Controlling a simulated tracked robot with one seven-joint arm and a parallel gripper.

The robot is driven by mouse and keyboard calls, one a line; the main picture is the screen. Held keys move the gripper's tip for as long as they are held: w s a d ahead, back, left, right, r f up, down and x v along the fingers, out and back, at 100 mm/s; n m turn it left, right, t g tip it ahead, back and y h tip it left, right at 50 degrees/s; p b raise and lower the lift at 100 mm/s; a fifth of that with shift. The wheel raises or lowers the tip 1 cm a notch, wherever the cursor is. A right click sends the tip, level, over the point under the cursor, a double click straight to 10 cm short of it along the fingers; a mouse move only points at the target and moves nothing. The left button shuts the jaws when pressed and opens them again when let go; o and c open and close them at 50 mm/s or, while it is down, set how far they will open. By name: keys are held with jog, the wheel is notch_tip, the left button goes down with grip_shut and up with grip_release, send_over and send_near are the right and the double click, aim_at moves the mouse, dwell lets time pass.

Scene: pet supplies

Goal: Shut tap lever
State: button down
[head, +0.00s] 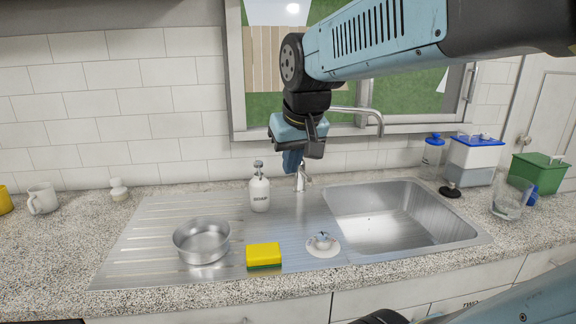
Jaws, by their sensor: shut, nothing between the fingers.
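A metal tap (381,124) stands behind the sink, its curved spout reaching right over the basin. Its base (301,184) rises from the steel sink top behind the basin's left corner. The lever is small and cannot be clearly told apart from the tap body near the base. My gripper (292,162) points down just above and slightly left of the tap base. Its fingers are shut with nothing between them. The gripper and wrist hide the middle of the tap. I cannot tell whether the fingers touch the lever.
A soap bottle (260,192) stands close left of the tap. The basin (395,222) is empty. A window frame (238,85) is behind my arm.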

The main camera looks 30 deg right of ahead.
jog(key=w+d+r+m+g, duration=0.1)
jog(key=w+d, duration=0.3)
jog(key=w, duration=0.4)
jog(key=w+d+r+m+g, duration=0.1)
jog(key=w+d, duration=0.3)
jog(key=w, duration=0.3)
jog(key=g+h, duration=0.1)
send_over(306, 174)
jog(key=a, duration=0.2)
jog(key=s+x, duration=0.1)
jog(key=x, duration=0.3)
jog(key=shift+m, duration=0.4)
jog(key=x, duration=0.4)
jog(key=s+x, duration=0.1)
jog(key=x, duration=0.6)
jog(key=shift+s+f, duration=0.3)
jog(key=shift+f, duration=0.15)
jog(key=shift+s+f, duration=0.1)
jog(key=shift+f, duration=0.5)
